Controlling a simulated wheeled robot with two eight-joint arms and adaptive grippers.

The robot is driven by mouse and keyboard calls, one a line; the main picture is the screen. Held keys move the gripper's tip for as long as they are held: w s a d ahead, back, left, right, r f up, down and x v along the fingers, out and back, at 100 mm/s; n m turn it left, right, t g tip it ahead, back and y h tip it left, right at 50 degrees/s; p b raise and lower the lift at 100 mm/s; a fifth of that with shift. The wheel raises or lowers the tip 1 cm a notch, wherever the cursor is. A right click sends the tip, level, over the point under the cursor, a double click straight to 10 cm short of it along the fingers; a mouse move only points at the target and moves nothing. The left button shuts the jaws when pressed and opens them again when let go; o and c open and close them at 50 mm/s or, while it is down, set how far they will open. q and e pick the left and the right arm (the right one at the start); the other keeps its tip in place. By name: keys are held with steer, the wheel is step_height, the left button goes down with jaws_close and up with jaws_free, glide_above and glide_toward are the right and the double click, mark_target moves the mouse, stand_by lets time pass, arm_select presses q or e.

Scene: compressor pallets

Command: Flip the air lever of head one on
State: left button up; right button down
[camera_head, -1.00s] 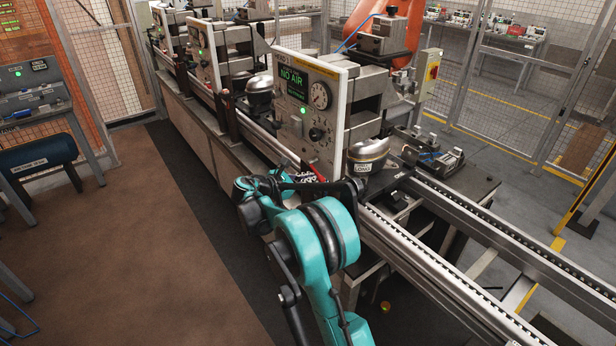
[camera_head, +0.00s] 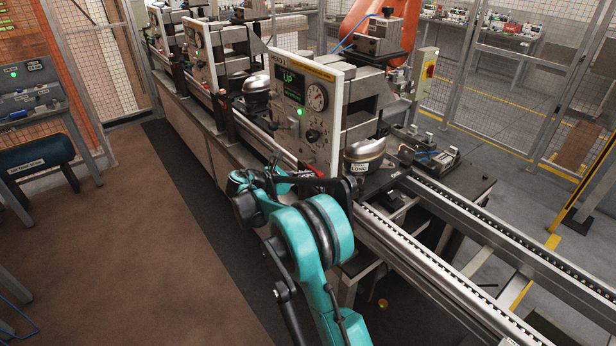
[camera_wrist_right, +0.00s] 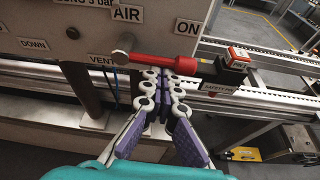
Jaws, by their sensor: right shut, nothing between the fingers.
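The head panel (camera_head: 318,128) stands at centre in the head view, its display (camera_head: 292,88) reading UP in green. In the head view my teal right arm partly hides this spot. My left gripper is not in view.
A silver compressor (camera_head: 365,157) sits on the line just right of the panel. Conveyor rails (camera_head: 470,240) run toward the lower right. Brown floor (camera_head: 130,240) at left is clear.

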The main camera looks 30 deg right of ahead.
step_height(320, 180, down, 5)
steer(key=b, duration=0.4)
steer(key=w+r+p+v, duration=0.1)
steer(key=p+v, duration=0.2)
steer(key=v, duration=0.7)
steer(key=shift+s+p, duration=0.3)
steer(key=shift+s, duration=0.15)
